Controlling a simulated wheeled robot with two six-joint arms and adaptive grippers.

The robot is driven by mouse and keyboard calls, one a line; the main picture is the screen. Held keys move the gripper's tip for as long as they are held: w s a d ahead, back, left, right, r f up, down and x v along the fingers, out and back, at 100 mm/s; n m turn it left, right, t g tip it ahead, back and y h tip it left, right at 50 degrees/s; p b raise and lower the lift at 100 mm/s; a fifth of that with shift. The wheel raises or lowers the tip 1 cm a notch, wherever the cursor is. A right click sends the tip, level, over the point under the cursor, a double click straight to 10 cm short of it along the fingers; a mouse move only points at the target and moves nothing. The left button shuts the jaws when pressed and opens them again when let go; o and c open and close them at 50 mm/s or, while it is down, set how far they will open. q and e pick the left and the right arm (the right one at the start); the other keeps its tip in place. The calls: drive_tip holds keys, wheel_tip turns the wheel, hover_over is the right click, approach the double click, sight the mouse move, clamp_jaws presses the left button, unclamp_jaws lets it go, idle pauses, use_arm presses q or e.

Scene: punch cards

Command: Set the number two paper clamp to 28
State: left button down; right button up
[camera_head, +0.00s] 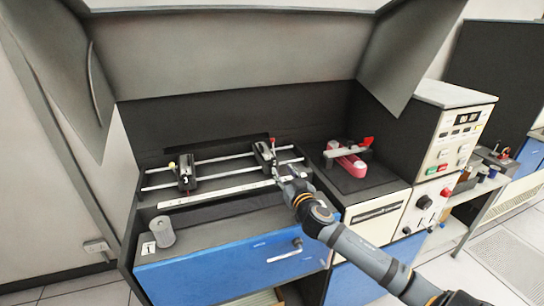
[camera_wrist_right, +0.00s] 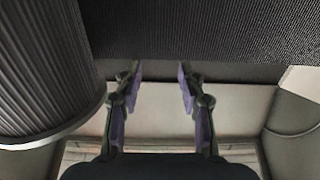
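The black paper clamp (camera_head: 263,155) on the right of the two rails carries a pale mark that looks like a 2, and a red-tipped lever stands on it. A second black clamp (camera_head: 186,176), marked with what looks like a 3, is farther left on the rails. A white scale strip (camera_head: 215,190) runs in front of them; its numbers are too small to read. My right gripper (camera_head: 279,173) is just in front of and right of the right clamp; contact is unclear. In the right wrist view its fingers (camera_wrist_right: 157,80) are apart with nothing between. My left gripper is out of view.
A grey cylinder (camera_head: 160,232) stands on the machine's front left corner. A pink and red part (camera_head: 350,160) sits on the dark right-hand surface. A control panel (camera_head: 450,140) rises at the right. A large dark ribbed shape (camera_wrist_right: 45,65) fills the left of the wrist view.

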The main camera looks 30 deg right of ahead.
sight(274, 159)
drive_tip(key=p+x, duration=0.3)
drive_tip(key=x, duration=0.6)
drive_tip(key=shift+w+p, duration=0.3)
drive_tip(key=shift+w, duration=0.2)
drive_tip(key=shift+c, duration=0.4)
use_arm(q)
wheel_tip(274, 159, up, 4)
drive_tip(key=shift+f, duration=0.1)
use_arm(e)
clamp_jaws()
